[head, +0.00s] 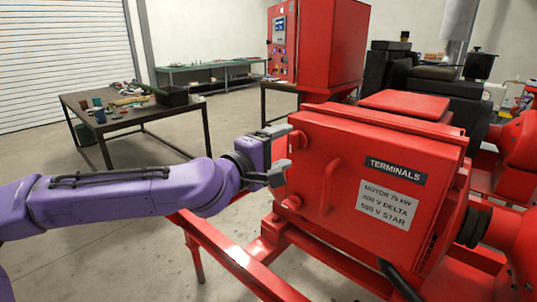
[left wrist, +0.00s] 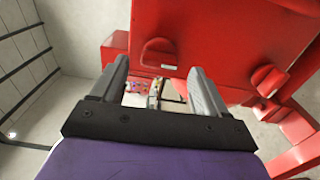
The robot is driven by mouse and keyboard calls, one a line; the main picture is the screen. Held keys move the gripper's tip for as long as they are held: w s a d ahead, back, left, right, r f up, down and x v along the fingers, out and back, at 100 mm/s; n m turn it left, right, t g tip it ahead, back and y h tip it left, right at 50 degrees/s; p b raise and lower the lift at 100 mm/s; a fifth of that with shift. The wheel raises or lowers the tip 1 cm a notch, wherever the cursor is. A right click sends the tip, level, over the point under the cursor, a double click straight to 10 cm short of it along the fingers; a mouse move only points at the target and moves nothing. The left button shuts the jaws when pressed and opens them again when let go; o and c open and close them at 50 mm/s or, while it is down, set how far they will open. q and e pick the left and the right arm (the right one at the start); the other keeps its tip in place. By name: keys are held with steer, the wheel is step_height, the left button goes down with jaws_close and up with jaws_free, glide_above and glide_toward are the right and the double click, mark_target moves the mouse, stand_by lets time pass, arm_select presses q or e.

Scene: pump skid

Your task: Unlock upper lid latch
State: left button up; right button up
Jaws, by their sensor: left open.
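The red terminal box lid (head: 335,180) carries a "TERMINALS" plate, a rating label and a red bar handle (head: 328,187). The upper lid latch (head: 297,140) is a small red knob at the lid's upper left edge. My left gripper (head: 285,152) is open beside that edge, its fingers pointing at the upper latch. In the left wrist view the upper latch (left wrist: 158,53) shows just beyond and between the open fingertips (left wrist: 160,75), with nothing gripped. The lower latch (head: 293,202) is below and also shows in the wrist view (left wrist: 267,80). My right gripper is not in view.
A red skid rail (head: 235,255) runs below my left arm. A table (head: 140,115) with cups and tools stands at the left back, and a green bench (head: 210,68) is behind it. A red control cabinet (head: 330,45) stands behind the terminal box. Open floor lies at left.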

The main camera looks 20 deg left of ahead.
arm_select(q)
steer(key=v, duration=0.7)
steer(key=shift+s+a, duration=0.15)
steer(key=shift+s, duration=0.15)
steer(key=shift+r, duration=0.1)
steer(key=s+a+f+g+y, duration=0.1)
steer(key=a+f+g+y, duration=0.2)
steer(key=f, duration=1.3)
steer(key=f+g+y, duration=0.4)
steer(key=f, duration=1.2)
steer(key=s+a+f+m+g+y, duration=0.1)
steer(key=s+a+f+m+g, duration=0.2)
steer(key=s+f, duration=0.8)
steer(key=s+a+f+m+g+y, duration=0.1)
steer(key=s+a+f+m+g, duration=0.2)
steer(key=s+f, duration=0.9)
steer(key=s+m, duration=0.1)
steer(key=s, duration=0.2)
steer(key=shift+a+g+y, duration=0.3)
steer(key=shift+a+g, duration=0.1)
